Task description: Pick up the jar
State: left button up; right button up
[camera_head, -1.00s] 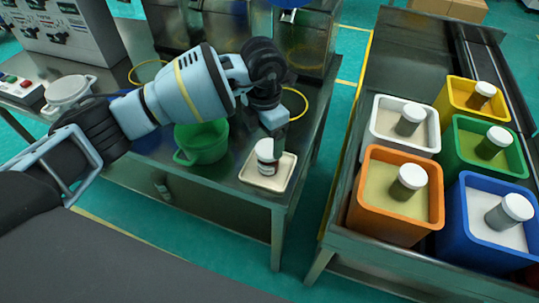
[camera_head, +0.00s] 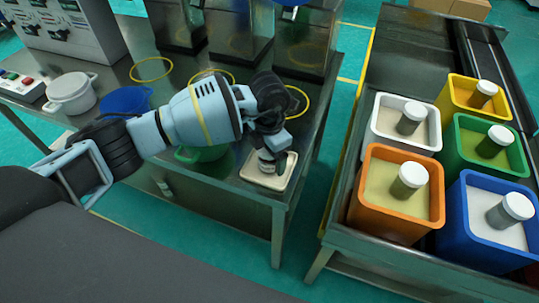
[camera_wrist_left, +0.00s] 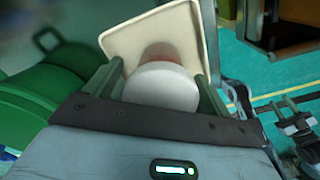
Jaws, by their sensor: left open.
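The jar (camera_wrist_left: 165,84) has a white lid and a reddish label and stands on a cream square tray (camera_head: 249,175) at the right end of the steel table. In the head view the gripper mostly hides it. My left gripper (camera_wrist_left: 158,86) is open and lowered around the jar. In the left wrist view, one green finger is on each side of the lid; I cannot tell if either touches it. In the head view the left gripper (camera_head: 273,160) is over the tray. A dark part like my right gripper (camera_wrist_left: 300,128) shows at the wrist view's right edge, its jaws unclear.
A green pot (camera_head: 187,155) is partly hidden behind my left arm, with a blue bowl (camera_head: 125,101) and white pot (camera_head: 71,94) farther left. Across a floor gap, a second table carries several coloured bins, including an orange one (camera_head: 393,215), with lidded jars in them.

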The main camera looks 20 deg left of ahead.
pick_arm(q)
jog(key=shift+c, duration=0.4)
jog(key=c, duration=1)
jog(key=shift+c, duration=0.2)
jog(key=shift+r, duration=0.15)
jog(key=shift+r, duration=0.55)
notch_tip(320, 180, up, 2)
jog(key=shift+r, duration=0.15)
jog(key=s+d+b, duration=0.1)
jog(key=s+d, duration=0.1)
jog(key=d, duration=0.5)
jog(key=s+d+r+b, duration=0.1)
jog(key=s+d, duration=0.1)
jog(key=d, duration=0.6)
jog(key=shift+d+r, duration=0.2)
